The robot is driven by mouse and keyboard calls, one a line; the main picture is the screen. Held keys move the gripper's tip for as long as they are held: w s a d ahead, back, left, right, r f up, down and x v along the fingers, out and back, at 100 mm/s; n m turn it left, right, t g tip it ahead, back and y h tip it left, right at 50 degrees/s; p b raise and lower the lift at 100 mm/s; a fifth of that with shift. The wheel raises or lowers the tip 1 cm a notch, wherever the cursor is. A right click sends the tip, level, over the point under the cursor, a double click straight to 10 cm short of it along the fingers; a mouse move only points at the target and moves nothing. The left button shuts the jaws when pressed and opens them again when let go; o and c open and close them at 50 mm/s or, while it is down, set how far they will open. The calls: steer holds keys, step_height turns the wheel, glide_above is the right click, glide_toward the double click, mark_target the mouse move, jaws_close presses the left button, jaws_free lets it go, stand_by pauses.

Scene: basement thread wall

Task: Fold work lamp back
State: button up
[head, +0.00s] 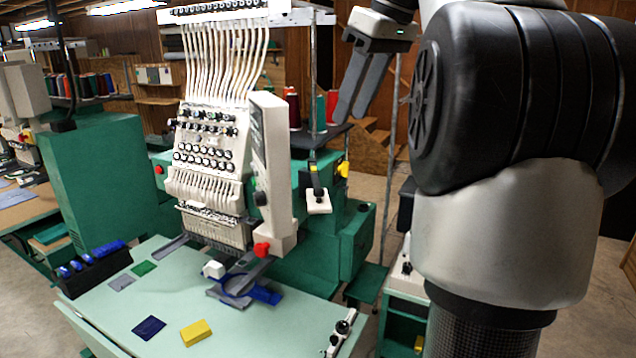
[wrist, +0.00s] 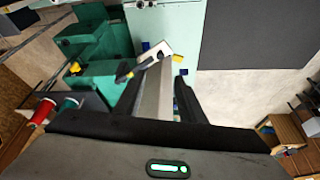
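The work lamp (head: 318,201) appears to be the small white head on a short black arm, on the right of the green embroidery machine. It also shows in the wrist view (wrist: 154,54), just beyond the fingertips, with its black arm at its left. My gripper (head: 351,119) hangs above and a little right of the lamp, fingers pointing down. In the wrist view my gripper (wrist: 159,76) has its two fingers apart, with a pale strip visible between them. Nothing is clearly held, and I see a gap between gripper and lamp in the head view.
The white control panel (head: 268,170) stands left of the lamp. A yellow knob (head: 343,169) is just right of it. Thread cones (head: 331,106) stand behind. The pale green table (head: 110,318) holds a yellow block (head: 196,332) and several small patches.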

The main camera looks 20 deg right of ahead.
mark_target(319, 190)
steer(key=b+x, duration=0.2)
steer(key=x, duration=1.5)
steer(key=shift+f+b, duration=0.2)
steer(key=shift+b, duration=0.1)
jaws_close()
